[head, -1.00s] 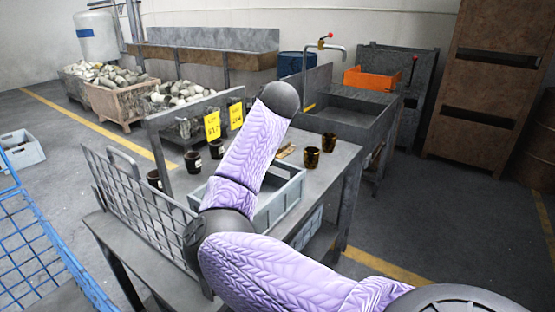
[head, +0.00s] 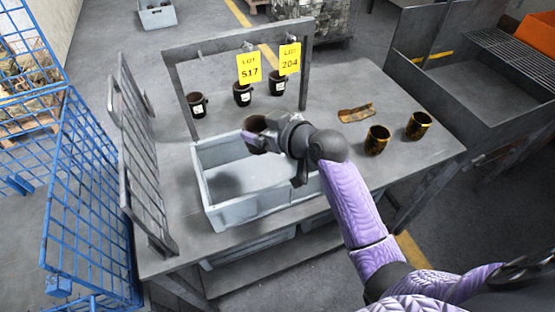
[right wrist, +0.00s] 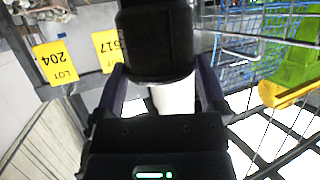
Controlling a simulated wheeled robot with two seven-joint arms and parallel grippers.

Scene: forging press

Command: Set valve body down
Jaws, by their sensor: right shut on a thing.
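My right gripper (head: 262,138) is shut on a dark valve body (head: 256,124) and holds it above the grey bin on the workbench (head: 300,92). In the right wrist view the valve body (right wrist: 155,45) sits between the two purple fingers (right wrist: 160,90), with a pale part below its dark body. Three dark valve bodies with white labels stand at the back of the bench, one at the left (head: 197,104) and two near the lot tags. Two brown-and-black ones (head: 377,139) stand at the right. My left gripper is not in view.
The grey bin (head: 203,185) looks empty inside. Yellow tags, LOT 517 (head: 249,68) and LOT 204 (head: 289,58), hang from a metal frame. A wire rack (head: 140,150) edges the bench's left side. A brown rag (head: 355,113) lies at the right. A blue cage stands left.

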